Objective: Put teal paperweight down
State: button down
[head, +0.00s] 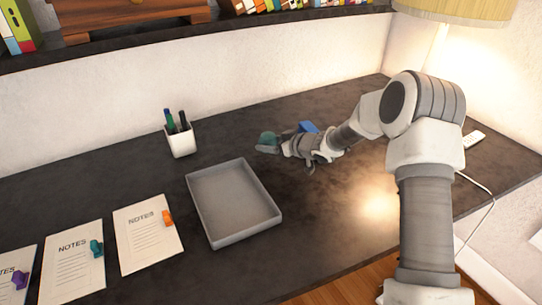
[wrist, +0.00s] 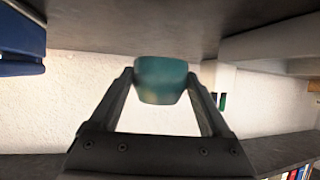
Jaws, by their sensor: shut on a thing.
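The teal paperweight (wrist: 162,80) is held between the fingertips of my gripper (wrist: 163,84) in the wrist view. In the head view the teal paperweight (head: 268,138) shows at the end of my gripper (head: 268,146), over the dark desk (head: 330,220), behind and right of the grey tray (head: 235,240). My gripper is shut on it. I cannot tell from these views how far it is above the desk.
The grey tray is empty. A white pen cup (head: 181,143) stands behind it. Several note sheets (head: 148,245) with small coloured pieces lie at left. A blue object (head: 308,127) is just behind my wrist. A lamp (head: 455,10) and a shelf (head: 200,35) are at the back.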

aim_at(271, 160)
jog(key=shift+f+b, duration=0.6)
jog(key=shift+f, duration=1.25)
jog(key=shift+f, duration=0.15)
grip_release()
jog(key=shift+f, duration=0.1)
